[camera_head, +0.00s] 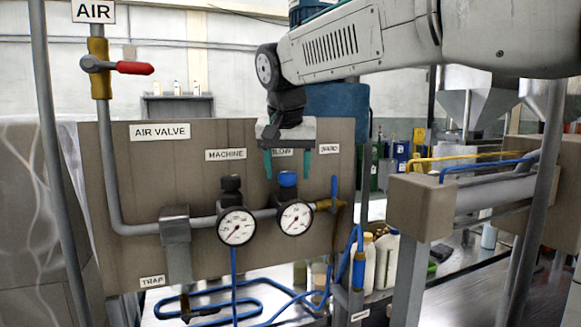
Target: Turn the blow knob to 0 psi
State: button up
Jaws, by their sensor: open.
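The blow knob (288,179) is blue and sits on top of the right-hand pressure gauge (295,217), under the partly hidden BLOW label (284,152). The gauge has a white dial with a red needle; its reading is too small to tell. My gripper (288,174) points down in front of the panel, open, with its two teal fingers apart. In the picture the fingertips are at about the knob's height, one at each side of it. I cannot tell the depth between fingers and knob, and no contact shows.
A black machine knob (231,184) tops the left gauge (236,226). A grey pipe (150,228) runs along the brown panel (90,200). A red-handled air valve (135,68) is at upper left. Blue hoses (233,270) hang below. A beige block (420,208) stands to the right.

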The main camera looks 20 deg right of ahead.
jog(key=c, duration=1)
jog(key=shift+d, duration=0.1)
jog(key=shift+n, duration=0.6)
jog(key=shift+n+y, duration=0.85)
jog(key=shift+n, duration=0.85)
jog(key=shift+n+y, duration=0.55)
jog(key=shift+n, duration=0.85)
